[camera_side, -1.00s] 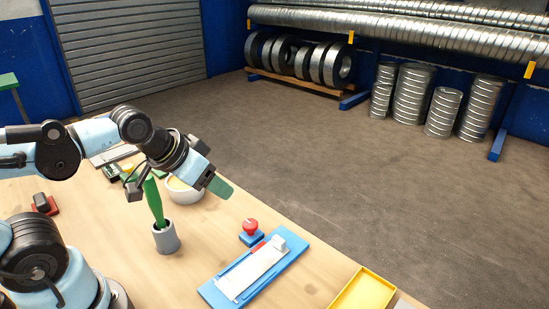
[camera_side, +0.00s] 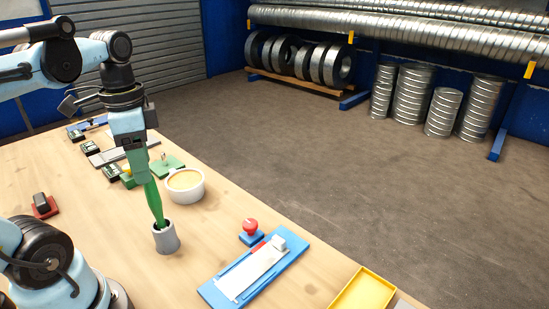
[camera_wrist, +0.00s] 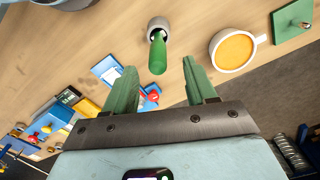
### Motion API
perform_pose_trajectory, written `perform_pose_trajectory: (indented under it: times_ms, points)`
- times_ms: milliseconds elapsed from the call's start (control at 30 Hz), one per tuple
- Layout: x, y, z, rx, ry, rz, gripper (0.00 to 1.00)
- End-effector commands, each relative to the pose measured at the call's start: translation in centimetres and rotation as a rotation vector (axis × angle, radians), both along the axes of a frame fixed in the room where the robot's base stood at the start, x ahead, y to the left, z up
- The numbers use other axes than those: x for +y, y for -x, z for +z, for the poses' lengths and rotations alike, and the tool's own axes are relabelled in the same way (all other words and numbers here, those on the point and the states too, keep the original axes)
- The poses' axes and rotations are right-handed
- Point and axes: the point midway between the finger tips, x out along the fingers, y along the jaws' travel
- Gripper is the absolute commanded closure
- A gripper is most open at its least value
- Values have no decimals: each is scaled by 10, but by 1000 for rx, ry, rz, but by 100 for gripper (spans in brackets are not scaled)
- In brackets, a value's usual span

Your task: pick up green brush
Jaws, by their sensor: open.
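The green brush (camera_side: 155,203) stands upright, slightly tilted, in a grey cup (camera_side: 167,238) on the wooden table. In the wrist view the brush (camera_wrist: 157,55) points toward the camera out of the cup (camera_wrist: 158,24). My gripper (camera_side: 141,174) points down at the brush's upper end in the side view, where its green fingers overlap it. In the wrist view my gripper (camera_wrist: 159,67) is open, with the brush's end seen between its two fingertips and touching neither. Whether the end is within the jaws' depth I cannot tell.
A white mug with yellow contents (camera_side: 185,187) stands close behind the cup. A red knob on a blue base (camera_side: 250,231), a blue board with a white strip (camera_side: 254,271) and a yellow tray (camera_side: 363,293) lie to the right. A red-based block (camera_side: 44,206) is at left.

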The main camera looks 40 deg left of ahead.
Motion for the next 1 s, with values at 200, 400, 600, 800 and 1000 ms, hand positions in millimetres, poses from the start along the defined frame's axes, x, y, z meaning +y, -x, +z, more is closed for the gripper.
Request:
perform_pose_trajectory:
  times_ms: [200,400,600,800,1000]
  points:
    - [0,0,-25,-1,-1,0,44]
    - [-1,-1,-33,-1,-1,0,44]
    - [-4,-2,-55,-1,-1,-2,44]
    - [-5,-2,-75,-3,-1,1,44]
    - [-5,-2,-81,-3,-1,1,44]
